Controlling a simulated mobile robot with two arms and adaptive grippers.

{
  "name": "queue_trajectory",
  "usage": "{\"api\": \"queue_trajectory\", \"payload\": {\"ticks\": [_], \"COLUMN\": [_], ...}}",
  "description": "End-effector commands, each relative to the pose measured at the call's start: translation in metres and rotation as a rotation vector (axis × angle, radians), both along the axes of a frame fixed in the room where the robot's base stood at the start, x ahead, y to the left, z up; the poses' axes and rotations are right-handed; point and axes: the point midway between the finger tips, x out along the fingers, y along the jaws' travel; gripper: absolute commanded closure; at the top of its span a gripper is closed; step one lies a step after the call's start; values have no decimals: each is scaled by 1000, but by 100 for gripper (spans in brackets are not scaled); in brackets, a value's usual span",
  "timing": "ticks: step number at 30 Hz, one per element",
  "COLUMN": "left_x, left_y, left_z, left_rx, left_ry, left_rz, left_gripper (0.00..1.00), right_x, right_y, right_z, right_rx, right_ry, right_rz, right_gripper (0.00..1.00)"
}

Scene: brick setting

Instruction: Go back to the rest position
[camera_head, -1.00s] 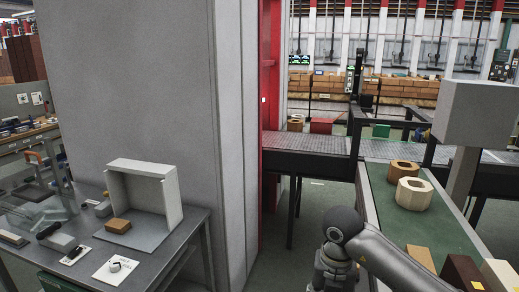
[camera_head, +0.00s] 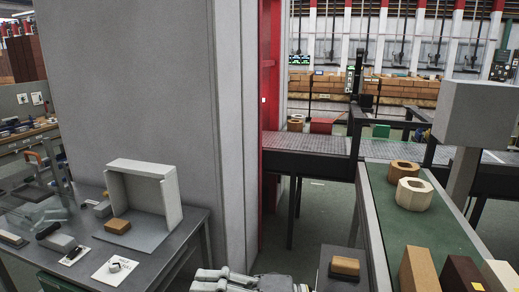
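A grey gripper (camera_head: 215,281) shows at the bottom edge, its fingers toward the left and its body running right. It looks like my right one. It is cut off by the frame, so whether it is open or shut cannot be told, and I see nothing held in it. My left gripper is not in view.
A tan brick (camera_head: 345,266) lies on a dark block at the bottom, right of the gripper. The green conveyor (camera_head: 430,240) at right carries two ring-shaped pieces and several blocks. At left, a metal table (camera_head: 185,240) holds an open grey box (camera_head: 150,185) with a brick.

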Motion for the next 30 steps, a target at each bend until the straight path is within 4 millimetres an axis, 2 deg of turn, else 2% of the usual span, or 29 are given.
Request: {"api": "queue_trajectory", "payload": {"ticks": [3, 6, 9, 11, 13, 17, 20, 22, 26, 27, 30], "left_x": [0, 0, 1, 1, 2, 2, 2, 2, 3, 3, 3], "left_y": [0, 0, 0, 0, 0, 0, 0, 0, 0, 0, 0], "left_z": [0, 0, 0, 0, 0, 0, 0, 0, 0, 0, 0], "left_rx": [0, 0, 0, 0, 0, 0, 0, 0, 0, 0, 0], "left_ry": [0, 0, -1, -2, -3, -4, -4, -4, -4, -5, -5], "left_rz": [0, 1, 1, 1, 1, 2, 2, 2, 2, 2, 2], "left_gripper": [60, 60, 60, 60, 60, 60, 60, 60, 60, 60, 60], "right_x": [12, 30, 52, 64, 77, 91, 89, 80, 44, 29, -14], "right_y": [-15, -42, -78, -103, -133, -188, -225, -248, -278, -285, -294], "right_z": [39, 62, 69, 65, 53, 11, -36, -73, -145, -166, -212], "right_rx": [261, 454, 612, 691, 764, 846, 860, 840, 746, 701, 570], "right_ry": [73, 152, 251, 320, 408, 598, 762, 886, 1133, 1212, 1400], "right_rz": [-138, -286, -459, -569, -705, -965, -1168, -1303, -1534, -1597, -1724], "right_gripper": [48, 48, 48, 48, 48, 48, 48, 48, 48, 48, 48]}}
